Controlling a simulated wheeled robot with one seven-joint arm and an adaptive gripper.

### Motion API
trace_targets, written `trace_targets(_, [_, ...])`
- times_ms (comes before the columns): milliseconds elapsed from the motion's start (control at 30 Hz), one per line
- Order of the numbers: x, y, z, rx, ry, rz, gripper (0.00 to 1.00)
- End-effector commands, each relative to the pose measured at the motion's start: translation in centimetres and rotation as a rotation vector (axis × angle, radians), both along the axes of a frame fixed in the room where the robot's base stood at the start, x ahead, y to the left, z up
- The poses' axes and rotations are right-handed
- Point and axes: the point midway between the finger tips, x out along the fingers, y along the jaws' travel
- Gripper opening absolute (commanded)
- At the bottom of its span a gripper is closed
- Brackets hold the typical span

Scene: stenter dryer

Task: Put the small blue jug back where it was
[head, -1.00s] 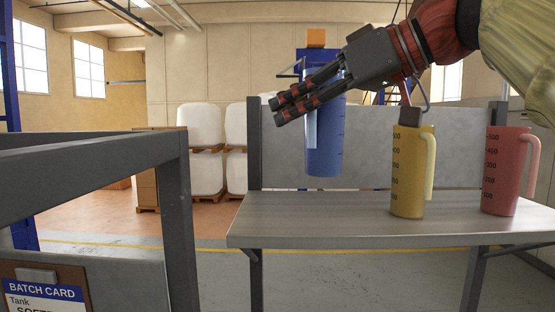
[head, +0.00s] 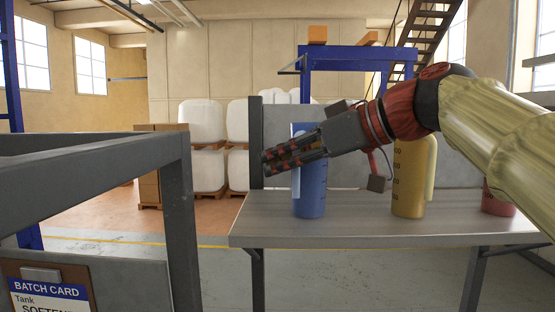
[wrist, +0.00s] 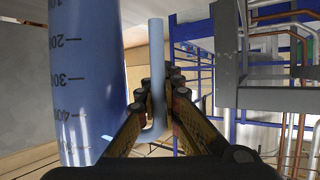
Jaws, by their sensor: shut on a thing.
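The blue jug (head: 313,192) is upright at the left end of the grey bench (head: 330,232), its base at or just above the top; I cannot tell if it touches. My gripper (head: 268,163) reaches across in front of the jug. In the wrist view the fingers (wrist: 157,95) are closed around the pale blue handle (wrist: 157,60), with the marked jug body (wrist: 85,80) on the left. The gripper hides part of the jug's upper body in the head view.
A yellow jug (head: 408,195) stands right of the blue one, partly behind my arm. A red jug (head: 497,200) is farther right, mostly hidden by my arm. A grey frame (head: 180,220) with a batch card (head: 48,290) stands at the front left. Bench top between the blue and yellow jugs is clear.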

Motion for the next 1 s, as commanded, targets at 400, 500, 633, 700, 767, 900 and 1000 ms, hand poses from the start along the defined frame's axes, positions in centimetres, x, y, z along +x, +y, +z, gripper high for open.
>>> trace_targets(400, [0.02, -0.01, -0.28, -0.001, 0.001, 0.0, 0.15])
trace_targets(500, [0.01, 0.0, -0.26, 0.0, 0.0, 0.0, 0.21])
trace_targets(633, [0.01, 0.0, -0.26, 0.0, 0.0, 0.0, 0.25])
trace_targets(700, [0.01, 0.0, -0.26, 0.0, 0.0, 0.0, 0.25])
trace_targets(767, [0.01, 0.0, -0.26, 0.0, 0.0, 0.0, 0.25])
trace_targets(900, [0.01, 0.0, -0.15, 0.0, 0.0, 0.0, 0.25])
trace_targets(1000, [-0.07, -0.16, 0.27, 0.001, -0.001, -0.001, 0.25])
